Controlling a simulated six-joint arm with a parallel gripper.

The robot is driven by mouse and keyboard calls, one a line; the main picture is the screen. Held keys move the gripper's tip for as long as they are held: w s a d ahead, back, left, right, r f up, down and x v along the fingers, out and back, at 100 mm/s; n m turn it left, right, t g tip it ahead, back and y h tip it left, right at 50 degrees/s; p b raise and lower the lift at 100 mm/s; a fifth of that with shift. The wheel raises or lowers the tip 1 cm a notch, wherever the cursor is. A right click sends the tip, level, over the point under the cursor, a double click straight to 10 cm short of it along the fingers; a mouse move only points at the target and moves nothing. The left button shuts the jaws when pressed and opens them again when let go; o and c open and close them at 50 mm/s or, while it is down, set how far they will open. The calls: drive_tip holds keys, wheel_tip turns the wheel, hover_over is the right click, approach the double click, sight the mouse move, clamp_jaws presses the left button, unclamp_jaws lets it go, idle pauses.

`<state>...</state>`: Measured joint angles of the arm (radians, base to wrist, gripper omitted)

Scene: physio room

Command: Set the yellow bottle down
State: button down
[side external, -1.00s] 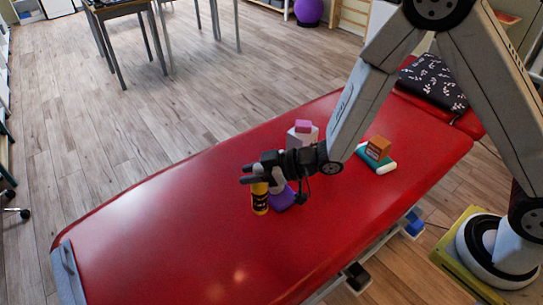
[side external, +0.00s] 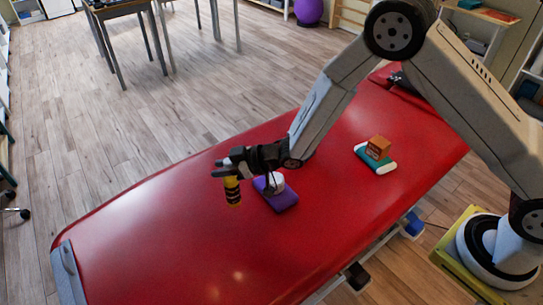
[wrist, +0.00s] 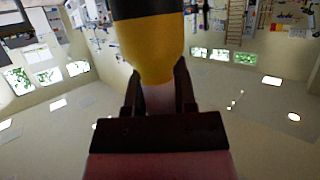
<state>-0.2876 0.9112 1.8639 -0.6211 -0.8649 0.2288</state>
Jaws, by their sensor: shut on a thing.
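The yellow bottle (side external: 232,192) has a dark band and hangs roughly upright below my gripper (side external: 222,169), over the red couch (side external: 150,230). My gripper is shut on it. I cannot tell whether its base touches the couch. In the wrist view the bottle (wrist: 155,48) sits between the two dark fingers, its yellow part close to them and its dark band farther out. The bottle is to the left of a purple block (side external: 281,200), apart from it.
A pale rounded thing (side external: 275,182) shows at the purple block, partly behind my wrist. An orange box (side external: 378,147) rests on a teal and white thing (side external: 384,165) farther right. The couch's left half is bare.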

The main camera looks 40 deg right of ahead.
drive_tip(key=w+a+f, duration=0.2)
drive_tip(key=w+f, duration=0.3)
drive_tip(key=f, duration=0.1)
drive_tip(key=shift+w, duration=0.3)
drive_tip(key=shift+a, duration=0.1)
drive_tip(key=shift+w+f, duration=0.15)
drive_tip(key=shift+f, duration=0.75)
drive_tip(key=shift+w+f, duration=0.1)
drive_tip(key=shift+f, duration=0.95)
drive_tip(key=shift+c, duration=2.1)
unclamp_jaws()
drive_tip(key=shift+s+r, duration=0.1)
drive_tip(key=shift+r, duration=0.1)
